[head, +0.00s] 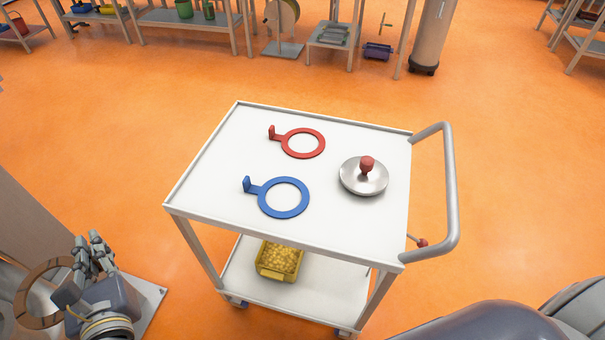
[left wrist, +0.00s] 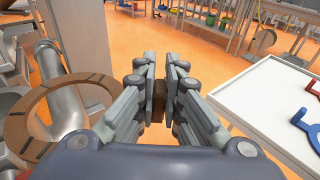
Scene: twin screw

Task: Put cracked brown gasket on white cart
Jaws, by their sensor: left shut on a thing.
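The brown gasket is a flat tan ring with dark marks, left of my left gripper in the head view (head: 22,298) and the left wrist view (left wrist: 22,108). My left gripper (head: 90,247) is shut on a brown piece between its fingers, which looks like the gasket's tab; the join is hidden. The gripper is left of the white cart (head: 215,160), apart from it, and its fingers also show in the left wrist view (left wrist: 164,90). My right gripper is not in view.
On the cart top lie a red gasket (head: 287,137), a blue gasket (head: 265,189) and a silver lid with a red knob (head: 350,182). The front left corner and far left top are clear. A yellow bin (head: 268,274) is on the lower shelf. Grey pipework (left wrist: 62,80) stands behind the ring.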

